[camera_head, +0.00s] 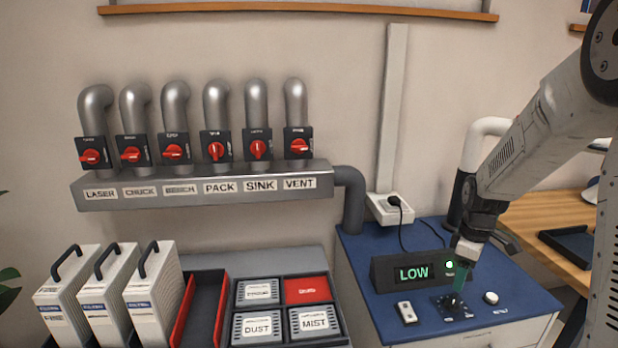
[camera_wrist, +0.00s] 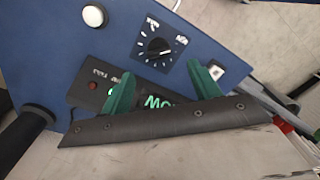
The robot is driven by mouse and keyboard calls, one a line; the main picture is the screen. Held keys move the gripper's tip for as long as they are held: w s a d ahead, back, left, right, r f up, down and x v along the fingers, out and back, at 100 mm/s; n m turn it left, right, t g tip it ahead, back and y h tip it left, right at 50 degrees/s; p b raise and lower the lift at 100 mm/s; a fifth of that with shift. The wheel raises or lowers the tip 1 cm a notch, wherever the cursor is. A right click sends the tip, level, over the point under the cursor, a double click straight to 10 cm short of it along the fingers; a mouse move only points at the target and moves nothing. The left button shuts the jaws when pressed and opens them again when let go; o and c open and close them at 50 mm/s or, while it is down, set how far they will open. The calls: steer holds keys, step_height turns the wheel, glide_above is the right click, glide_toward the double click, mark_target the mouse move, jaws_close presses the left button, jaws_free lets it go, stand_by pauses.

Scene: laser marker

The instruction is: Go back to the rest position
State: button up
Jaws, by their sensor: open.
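My gripper (camera_head: 461,281) has green fingers and points down over the blue-topped bench at the right of the head view. In the wrist view my gripper (camera_wrist: 160,70) is open, its two fingers well apart with nothing between them. A black dial (camera_wrist: 158,47) on a square plate lies just beyond the fingertips; its plate (camera_head: 453,308) also shows under the gripper in the head view. Whether a fingertip touches the dial I cannot tell. A dark display box (camera_head: 414,272) behind the gripper reads LOW in green, with a green light lit.
A white round button (camera_head: 491,297) and a small white switch (camera_head: 405,312) flank the dial. A pipe (camera_head: 487,128) rises close behind my arm. Filter cartridges (camera_head: 155,295), a sorting tray (camera_head: 342,328) and a valve manifold (camera_head: 200,193) stand left. A wooden table (camera_head: 545,212) is at right.

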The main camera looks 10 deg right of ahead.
steer(key=s+a+r+m, duration=0.3)
steer(key=s+a+r, duration=0.2)
steer(key=s, duration=0.4)
steer(key=s+a+r+m+t, duration=0.1)
steer(key=s+a+r+m, duration=0.2)
steer(key=s+a+r, duration=0.3)
steer(key=s+a+r+m, duration=0.2)
steer(key=s+a+r, duration=0.3)
steer(key=s, duration=0.7)
steer(key=shift+s+a+r+m+t, duration=0.3)
steer(key=shift+a+r+m, duration=0.1)
steer(key=shift+r, duration=0.4)
